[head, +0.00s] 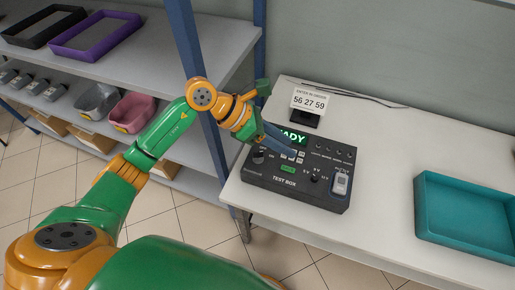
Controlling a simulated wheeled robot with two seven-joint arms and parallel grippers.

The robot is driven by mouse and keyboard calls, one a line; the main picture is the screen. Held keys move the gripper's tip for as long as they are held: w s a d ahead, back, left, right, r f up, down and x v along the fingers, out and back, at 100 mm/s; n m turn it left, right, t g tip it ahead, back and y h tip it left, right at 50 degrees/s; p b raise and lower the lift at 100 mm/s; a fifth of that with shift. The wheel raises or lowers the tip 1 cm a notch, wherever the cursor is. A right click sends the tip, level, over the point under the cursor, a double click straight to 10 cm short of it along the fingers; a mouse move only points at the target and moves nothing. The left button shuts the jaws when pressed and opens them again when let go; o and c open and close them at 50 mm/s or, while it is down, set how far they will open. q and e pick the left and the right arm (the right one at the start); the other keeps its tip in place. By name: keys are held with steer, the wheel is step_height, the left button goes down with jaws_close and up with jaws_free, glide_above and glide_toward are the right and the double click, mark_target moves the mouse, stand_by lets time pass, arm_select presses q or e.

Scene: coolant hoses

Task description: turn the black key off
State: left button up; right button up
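A dark grey test box (285,192) lies on the white table, its sloped panel facing me. A small black round control (258,157) sits at the panel's left end; I cannot tell for certain whether it is the black key, nor which way it is turned. My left gripper (290,148) reaches in from the left, above the panel's upper left part. Its grey fingers point down and right over the display and the small keys, to the right of the black control. I cannot tell whether they are apart or touch the panel. My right gripper is out of view.
The green display (294,138) is partly covered and shows "ADY". A black knob (315,177) and a pale switch (340,184) sit on the panel's right. A card (310,101) reading "56 27 59" stands behind. A teal tray (428,207) lies right; a blue post (187,45) stands left.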

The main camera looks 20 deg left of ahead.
mark_target(257, 152)
arm_select(q)
steer(key=a+f+y, duration=0.3)
steer(key=a+y, duration=0.2)
steer(key=a, duration=0.5)
steer(key=shift+g, duration=0.3)
steer(key=x, duration=0.4)
steer(key=p+x, duration=0.1)
steer(key=x, duration=0.1)
steer(key=shift+w+d+f, duration=0.25)
steer(key=shift+w+d, duration=0.1)
steer(key=shift+w, duration=0.1)
jaws_close()
